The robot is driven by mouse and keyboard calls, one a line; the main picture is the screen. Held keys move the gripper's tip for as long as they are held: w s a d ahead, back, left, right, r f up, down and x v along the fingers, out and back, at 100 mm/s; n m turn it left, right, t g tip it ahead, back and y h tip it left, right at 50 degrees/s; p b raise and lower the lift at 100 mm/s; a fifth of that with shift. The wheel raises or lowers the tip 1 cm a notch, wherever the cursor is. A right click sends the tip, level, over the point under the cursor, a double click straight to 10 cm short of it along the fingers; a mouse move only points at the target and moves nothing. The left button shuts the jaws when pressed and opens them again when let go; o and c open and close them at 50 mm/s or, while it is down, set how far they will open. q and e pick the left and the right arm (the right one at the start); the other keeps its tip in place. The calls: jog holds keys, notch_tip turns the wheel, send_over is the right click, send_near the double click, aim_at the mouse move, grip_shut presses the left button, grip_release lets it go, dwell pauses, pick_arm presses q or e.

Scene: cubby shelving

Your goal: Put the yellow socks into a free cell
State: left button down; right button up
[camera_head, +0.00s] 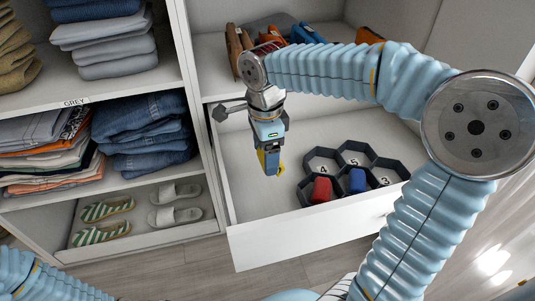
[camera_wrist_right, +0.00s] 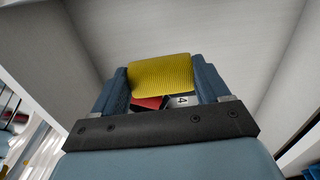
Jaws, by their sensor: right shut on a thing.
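My right gripper (camera_head: 271,163) is shut on the yellow socks (camera_wrist_right: 160,74), a rolled ribbed bundle between its two blue fingers in the right wrist view. It holds them above the open drawer, left of the dark hexagonal organizer (camera_head: 306,191). A red bundle (camera_head: 321,189) lies in the organizer's front left cell and a blue bundle (camera_head: 357,180) in the cell beside it. The back cells and the right cell look empty. Number labels, including a 4, show on the organizer. My left gripper is out of view; only part of its arm shows at lower left.
The white drawer front (camera_head: 300,238) is pulled out below the shelving. A shelf above holds shoes and bags (camera_head: 305,33). At left are folded jeans (camera_head: 145,130), shirts (camera_head: 50,150) and slippers (camera_head: 103,208). The drawer floor left of the organizer is bare.

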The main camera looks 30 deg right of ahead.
jog(key=s+a+r, duration=0.3)
jog(key=s+a, duration=0.1)
jog(key=s, duration=0.2)
jog(key=w+d+m+p, duration=0.2)
jog(key=d+m, duration=0.5)
jog(key=d, duration=1.2)
jog(key=s+d+m, duration=0.3)
jog(key=s+d, duration=0.1)
jog(key=d, duration=0.4)
jog(key=s+d+m, duration=0.2)
jog(key=s+d, duration=0.2)
jog(key=d, duration=0.4)
jog(key=shift+s+a+f+b, duration=0.1)
jog(key=shift+f+b, duration=3.25)
jog(key=shift+f, duration=1.85)
